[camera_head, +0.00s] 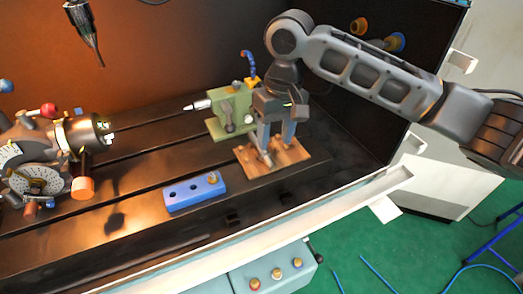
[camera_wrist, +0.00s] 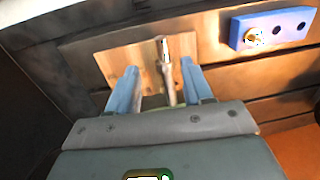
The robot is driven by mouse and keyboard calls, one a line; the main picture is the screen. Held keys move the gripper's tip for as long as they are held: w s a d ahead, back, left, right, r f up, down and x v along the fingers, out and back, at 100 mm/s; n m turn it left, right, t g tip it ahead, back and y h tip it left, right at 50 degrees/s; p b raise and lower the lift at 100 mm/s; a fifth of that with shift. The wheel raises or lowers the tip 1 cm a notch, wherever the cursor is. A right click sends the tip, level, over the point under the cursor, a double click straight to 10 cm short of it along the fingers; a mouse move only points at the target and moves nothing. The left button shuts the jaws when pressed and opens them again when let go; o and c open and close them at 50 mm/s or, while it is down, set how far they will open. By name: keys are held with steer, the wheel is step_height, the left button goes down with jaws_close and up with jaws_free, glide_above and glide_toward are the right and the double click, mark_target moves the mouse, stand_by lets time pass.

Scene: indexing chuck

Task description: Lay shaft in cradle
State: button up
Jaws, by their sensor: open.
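My gripper (camera_head: 276,140) points down at a wooden board (camera_head: 292,155) on the machine table. Its two blue-grey fingers are open. A thin metal shaft (camera_wrist: 169,82) lies between the fingers in the wrist view (camera_wrist: 159,70), with visible gaps on both sides. The shaft's lower end shows over the board in the head view (camera_head: 267,160). The board also shows in the wrist view (camera_wrist: 115,63); I cannot tell whether it is the cradle, or whether the shaft rests on it. My gripper hides part of the shaft and board.
A blue block with holes (camera_head: 194,192) stands left of the board and holds a brass piece (camera_head: 213,178). A green tailstock (camera_head: 230,110) stands just behind my gripper. The chuck (camera_head: 85,133) is at the far left. A pale front rail (camera_head: 300,225) edges the table. The table's middle is mostly clear.

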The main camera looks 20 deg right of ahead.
mark_target(271, 161)
steer(key=shift+s+a+f+p, duration=0.1)
steer(key=shift+a+f+p, duration=0.05)
steer(key=shift+f, duration=1)
steer(key=shift+s+a+f+p, duration=0.1)
steer(key=shift+a+f+p, duration=0.1)
steer(key=shift+f, duration=0.9)
steer(key=shift+s+a+f+p, duration=0.1)
steer(key=shift+a+f+p, duration=0.05)
steer(key=shift+f, duration=1)
jaws_close()
steer(key=shift+r, duration=0.1)
